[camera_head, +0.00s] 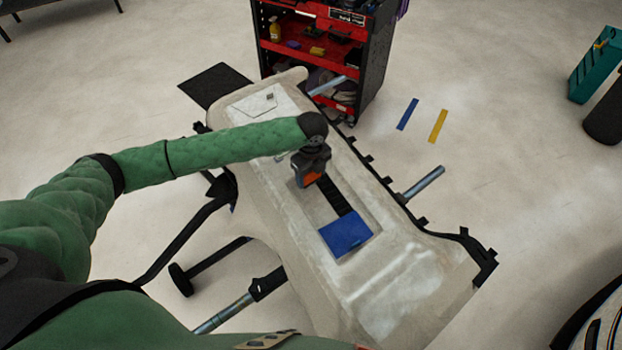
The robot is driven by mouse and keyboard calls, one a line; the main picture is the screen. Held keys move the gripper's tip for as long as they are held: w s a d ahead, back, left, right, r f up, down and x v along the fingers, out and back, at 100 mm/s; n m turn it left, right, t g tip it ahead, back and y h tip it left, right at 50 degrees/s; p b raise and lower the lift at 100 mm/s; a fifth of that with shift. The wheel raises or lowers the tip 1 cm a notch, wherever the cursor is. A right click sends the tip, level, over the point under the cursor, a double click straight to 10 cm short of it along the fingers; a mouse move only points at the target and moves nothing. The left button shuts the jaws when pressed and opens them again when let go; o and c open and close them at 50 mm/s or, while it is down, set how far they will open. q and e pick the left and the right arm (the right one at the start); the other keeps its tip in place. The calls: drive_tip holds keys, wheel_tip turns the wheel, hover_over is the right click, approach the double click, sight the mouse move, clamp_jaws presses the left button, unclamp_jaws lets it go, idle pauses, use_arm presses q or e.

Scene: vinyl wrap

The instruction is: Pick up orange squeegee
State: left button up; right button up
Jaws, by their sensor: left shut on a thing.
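The orange squeegee (309,179) is at my left gripper (311,170), above the upper middle part of the pale panel (405,275). Only a small orange patch of it shows, just under the dark gripper body. My left gripper is shut on it. The fingertips are mostly hidden by the wrist, and I cannot tell whether the squeegee touches the panel. My right gripper is not in view.
A blue flat piece (345,233) lies in the panel's recess beside a black strip (334,195). The panel rests on a stand with metal tubes (423,183). A red and black tool cart (372,60) stands behind. Blue and yellow strips (438,125) lie on the floor.

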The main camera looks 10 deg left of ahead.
use_arm(q)
drive_tip(key=shift+s+d+r+b, duration=0.1)
drive_tip(key=shift+s+r+b, duration=0.1)
drive_tip(key=shift+r+b, duration=0.25)
drive_tip(key=shift+s+d+r+b, duration=0.1)
drive_tip(key=shift+s+r+b, duration=0.15)
drive_tip(key=shift+r, duration=0.4)
drive_tip(key=s+d+r+b, duration=0.3)
drive_tip(key=s+r, duration=0.4)
drive_tip(key=s, duration=0.3)
drive_tip(key=shift+d, duration=0.6)
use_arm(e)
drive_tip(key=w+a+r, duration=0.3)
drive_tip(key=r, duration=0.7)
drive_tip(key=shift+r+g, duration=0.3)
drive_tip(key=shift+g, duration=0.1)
use_arm(q)
drive_tip(key=shift+w+f, duration=0.1)
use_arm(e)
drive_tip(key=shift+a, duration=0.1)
